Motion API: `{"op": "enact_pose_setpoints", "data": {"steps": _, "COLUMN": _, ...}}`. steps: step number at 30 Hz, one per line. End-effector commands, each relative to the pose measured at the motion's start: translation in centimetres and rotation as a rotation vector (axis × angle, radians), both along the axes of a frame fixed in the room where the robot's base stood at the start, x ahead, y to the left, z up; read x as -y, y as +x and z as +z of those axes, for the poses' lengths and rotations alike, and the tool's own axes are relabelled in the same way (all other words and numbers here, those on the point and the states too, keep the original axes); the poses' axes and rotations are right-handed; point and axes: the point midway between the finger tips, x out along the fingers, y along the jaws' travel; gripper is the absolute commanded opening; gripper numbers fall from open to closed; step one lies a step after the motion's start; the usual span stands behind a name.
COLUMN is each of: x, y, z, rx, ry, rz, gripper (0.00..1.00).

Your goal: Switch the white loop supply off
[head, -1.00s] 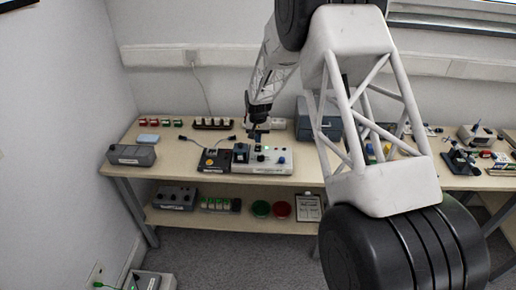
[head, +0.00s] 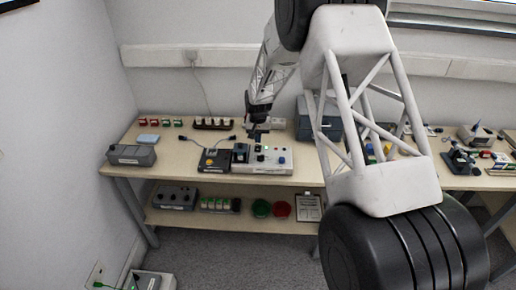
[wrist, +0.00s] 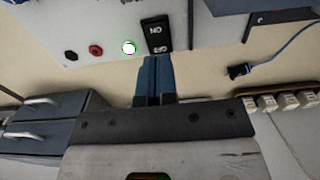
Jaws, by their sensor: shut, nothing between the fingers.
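The white loop supply (head: 268,166) stands on the bench, and it also fills the top of the wrist view (wrist: 60,22). Its front has a black rocker switch (wrist: 157,35) marked ON and OFF, upside down in the wrist view. A round lamp (wrist: 129,47) beside the switch glows green. My gripper (wrist: 156,60) is shut and empty. Its blue fingertips are at the OFF-marked end of the switch and partly cover its edge; I cannot tell whether they touch it. In the head view my gripper (head: 256,134) is above the supply.
A black and yellow box (head: 213,160) stands left of the supply. A blue-grey case (head: 305,120) stands behind to the right. A dark cable (wrist: 285,45) and a row of white-topped pieces (wrist: 285,102) lie near my gripper. A grey box (head: 131,155) sits at the bench's left end.

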Motion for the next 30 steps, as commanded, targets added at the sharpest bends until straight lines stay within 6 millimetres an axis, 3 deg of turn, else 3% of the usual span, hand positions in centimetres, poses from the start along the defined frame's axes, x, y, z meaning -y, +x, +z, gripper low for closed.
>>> {"op": "enact_pose_setpoints", "data": {"steps": 30, "x": 0.00, "y": 0.00, "z": -0.62, "rx": 0.000, "ry": 0.000, "rz": 0.000, "gripper": 0.00}}
